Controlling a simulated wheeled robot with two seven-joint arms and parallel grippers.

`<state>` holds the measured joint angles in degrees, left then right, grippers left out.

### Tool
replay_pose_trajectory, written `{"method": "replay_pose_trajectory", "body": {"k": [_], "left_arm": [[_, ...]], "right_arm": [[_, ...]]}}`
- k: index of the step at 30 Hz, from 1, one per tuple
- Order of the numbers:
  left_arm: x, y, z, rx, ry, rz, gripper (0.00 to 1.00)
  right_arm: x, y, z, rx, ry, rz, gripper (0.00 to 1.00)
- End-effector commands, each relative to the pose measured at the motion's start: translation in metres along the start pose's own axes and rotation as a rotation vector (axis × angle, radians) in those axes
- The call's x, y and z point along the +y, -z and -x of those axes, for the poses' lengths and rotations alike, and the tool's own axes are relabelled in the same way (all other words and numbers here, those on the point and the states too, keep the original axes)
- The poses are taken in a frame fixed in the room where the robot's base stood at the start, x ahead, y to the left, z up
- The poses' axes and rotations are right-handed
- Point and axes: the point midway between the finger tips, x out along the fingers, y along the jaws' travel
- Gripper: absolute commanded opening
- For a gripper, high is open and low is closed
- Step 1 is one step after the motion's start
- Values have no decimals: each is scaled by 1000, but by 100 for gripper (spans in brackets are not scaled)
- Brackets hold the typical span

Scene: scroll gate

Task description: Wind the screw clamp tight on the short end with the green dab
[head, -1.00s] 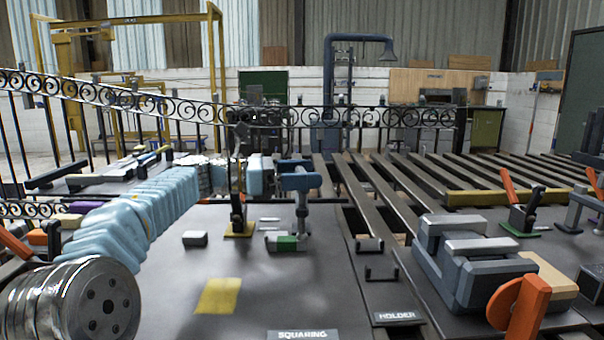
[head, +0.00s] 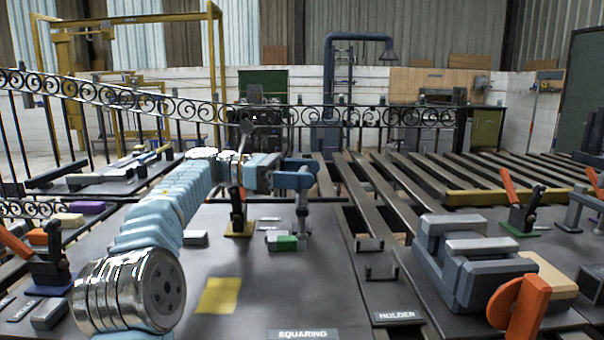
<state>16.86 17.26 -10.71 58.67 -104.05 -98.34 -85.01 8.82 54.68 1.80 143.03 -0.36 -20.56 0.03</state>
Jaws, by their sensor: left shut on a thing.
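The short end with the green dab (head: 287,243) lies on the dark plate labelled SQUARING, near its far right edge. My left arm reaches in from the left, and its gripper (head: 301,200) is over the right side of this end. The gripper is shut on the screw clamp (head: 302,222), a slim grey upright piece that comes down at the end's right side. The fingertips and the clamp's jaws are too small to make out, so I cannot tell how tightly the clamp sits. My right gripper is not in view.
A toggle clamp on a yellow base (head: 239,229) stands just left of the green-dabbed end. A grey block (head: 194,238) and a yellow patch (head: 219,296) are on the plate. A scrollwork gate runs behind.

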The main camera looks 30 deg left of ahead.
Motion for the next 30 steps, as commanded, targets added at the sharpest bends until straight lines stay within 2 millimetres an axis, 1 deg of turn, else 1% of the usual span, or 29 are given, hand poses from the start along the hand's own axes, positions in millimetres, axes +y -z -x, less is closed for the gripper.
{"method": "replay_pose_trajectory", "body": {"k": [1, 2, 3, 4, 5, 11, 14, 17, 19, 22, 27, 28, 30], "left_arm": [[0, -4, 0, -7, -5, -6, 59], [0, -4, 0, -7, -5, -6, 59], [0, -4, 0, -7, -5, -6, 93], [0, -4, 0, -7, -5, -6, 98], [0, -4, 0, -7, -5, -6, 100], [0, -3, 0, -4, -3, -3, 100], [0, -7, 0, -3, -3, -4, 100], [0, -20, 0, -4, -3, -7, 100], [0, -35, 0, -5, -3, -10, 100], [-18, -54, -3, -6, -2, -12, 100], [-50, -92, -9, -5, -1, -11, 100], [-56, -96, -10, -5, -1, -10, 100], [-75, -100, -13, -7, -2, -10, 100]], "right_arm": [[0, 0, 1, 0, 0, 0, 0], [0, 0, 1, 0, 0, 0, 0], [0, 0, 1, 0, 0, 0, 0], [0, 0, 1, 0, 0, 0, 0], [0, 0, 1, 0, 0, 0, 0], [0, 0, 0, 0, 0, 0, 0], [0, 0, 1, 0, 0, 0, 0], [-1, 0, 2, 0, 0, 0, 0], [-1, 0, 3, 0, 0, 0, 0], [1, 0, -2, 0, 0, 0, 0], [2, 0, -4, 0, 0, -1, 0], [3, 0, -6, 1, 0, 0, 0], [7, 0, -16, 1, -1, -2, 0]]}}
